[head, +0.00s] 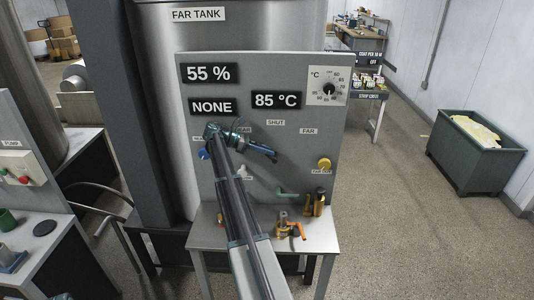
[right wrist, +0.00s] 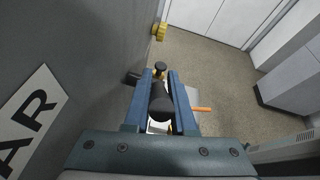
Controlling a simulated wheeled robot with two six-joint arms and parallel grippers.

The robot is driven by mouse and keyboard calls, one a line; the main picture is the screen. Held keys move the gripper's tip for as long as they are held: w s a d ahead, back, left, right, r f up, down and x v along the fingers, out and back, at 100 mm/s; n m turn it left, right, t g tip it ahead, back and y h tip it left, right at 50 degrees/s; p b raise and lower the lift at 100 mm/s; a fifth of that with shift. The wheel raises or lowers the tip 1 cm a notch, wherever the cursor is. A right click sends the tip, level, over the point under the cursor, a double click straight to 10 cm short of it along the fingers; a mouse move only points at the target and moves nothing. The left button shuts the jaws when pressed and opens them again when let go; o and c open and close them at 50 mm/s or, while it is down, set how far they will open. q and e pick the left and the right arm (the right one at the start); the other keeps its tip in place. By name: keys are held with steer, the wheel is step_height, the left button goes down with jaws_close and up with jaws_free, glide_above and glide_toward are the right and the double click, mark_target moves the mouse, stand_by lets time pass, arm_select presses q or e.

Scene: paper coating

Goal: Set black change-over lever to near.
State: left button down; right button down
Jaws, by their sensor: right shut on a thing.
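The black change-over lever (right wrist: 160,104) shows in the right wrist view between the two blue fingers of my right gripper (right wrist: 160,80), which is shut on it. In the head view my right gripper (head: 268,153) is at the grey panel (head: 290,82), below the NEAR label (head: 243,129) and the SHUT label (head: 276,123). The FAR label (head: 308,131) is further right. My gripper and arm hide most of the lever in the head view, so I cannot tell exactly which label it points to.
A yellow knob (head: 324,164) is on the panel's right side, and a blue knob (head: 203,154) is left of my arm. Below are a teal handle (head: 288,194), a brass valve (head: 319,203) and an orange-handled valve (head: 298,231).

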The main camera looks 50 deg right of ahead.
steer(key=shift+a+f, duration=0.1)
steer(key=shift+a, duration=0.05)
steer(key=c, duration=0.8)
jaws_free()
steer(key=shift+o, duration=0.2)
steer(key=p+v, duration=0.5)
steer(key=v, duration=0.8)
steer(key=shift+w+a, duration=0.2)
steer(key=shift+w, duration=0.1)
steer(key=shift+a, duration=0.1)
